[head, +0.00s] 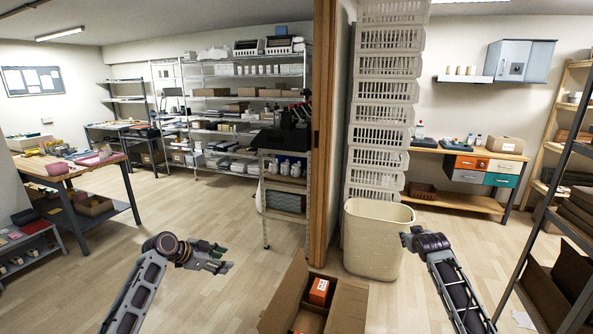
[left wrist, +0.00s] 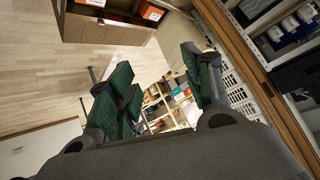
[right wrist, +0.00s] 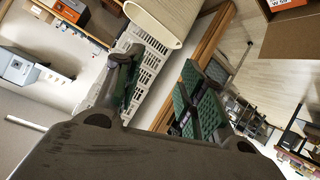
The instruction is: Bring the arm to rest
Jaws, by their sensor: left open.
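My left arm comes in from the lower left in the head view. Its gripper (head: 220,260) points right over the floor, open and empty. In the left wrist view its green-padded fingers (left wrist: 163,85) stand apart with nothing between them. In the right wrist view the right gripper's fingers (right wrist: 160,85) are spread and empty.
An open cardboard box (head: 345,305) with orange-labelled boxes stands low between my arms. A cream bin (head: 375,240) and stacked white crates (head: 382,120) stand behind it, beside a wooden post (head: 322,130). A dark shelf rack (head: 545,215) is at right.

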